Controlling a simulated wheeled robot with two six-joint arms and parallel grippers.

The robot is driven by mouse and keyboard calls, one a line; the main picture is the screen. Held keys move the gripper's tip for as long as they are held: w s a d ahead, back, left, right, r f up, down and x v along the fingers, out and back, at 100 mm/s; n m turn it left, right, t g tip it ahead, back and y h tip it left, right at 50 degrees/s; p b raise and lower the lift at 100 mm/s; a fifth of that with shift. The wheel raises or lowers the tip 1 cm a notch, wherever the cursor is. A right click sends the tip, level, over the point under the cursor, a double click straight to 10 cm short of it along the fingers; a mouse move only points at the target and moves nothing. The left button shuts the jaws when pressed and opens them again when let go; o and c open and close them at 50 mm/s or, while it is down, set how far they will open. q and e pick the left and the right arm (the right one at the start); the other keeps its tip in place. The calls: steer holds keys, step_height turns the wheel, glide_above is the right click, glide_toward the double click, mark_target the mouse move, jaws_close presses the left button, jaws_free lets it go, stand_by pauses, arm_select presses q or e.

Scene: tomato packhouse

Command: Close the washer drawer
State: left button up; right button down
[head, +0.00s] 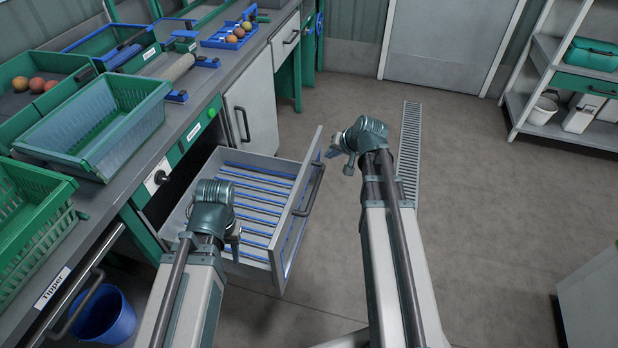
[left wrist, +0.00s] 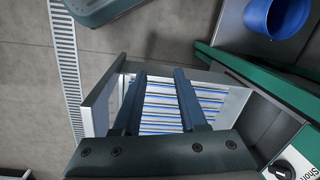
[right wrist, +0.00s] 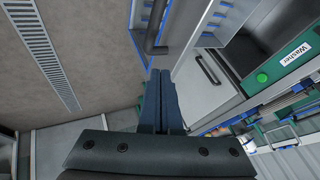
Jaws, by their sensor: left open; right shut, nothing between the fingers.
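The washer drawer (head: 258,176) is pulled out from the counter front, empty, with blue bars across its floor. Its front panel carries a dark vertical-looking handle (head: 309,190) facing right. My left gripper (head: 234,245) is over the near part of the drawer; in the left wrist view its open fingers (left wrist: 160,104) are over the blue bars (left wrist: 190,100). My right gripper (head: 338,160) is just right of the drawer front, beyond the handle's far end, and is shut and empty. In the right wrist view its closed fingers (right wrist: 160,105) are below the handle (right wrist: 154,28) in the picture.
A white cabinet door (head: 249,103) stands beyond the drawer. Green crates (head: 150,100) sit on the counter at left. A blue bucket (head: 105,315) is under the counter.

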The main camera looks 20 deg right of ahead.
steer(key=shift+d, duration=0.15)
steer(key=shift+w+f, duration=0.1)
steer(key=b+x, duration=0.8)
steer(key=x, duration=0.2)
steer(key=shift+w+a, duration=0.1)
steer(key=shift+a, duration=0.1)
steer(key=w+a, duration=0.7)
steer(key=a, duration=0.4)
steer(key=w+a, duration=0.8)
steer(key=a, duration=0.3)
steer(key=w+a, duration=0.7)
steer(key=a, duration=0.4)
steer(key=shift+w+a, duration=0.2)
steer(key=shift+w, duration=0.05)
steer(key=shift+r, duration=0.2)
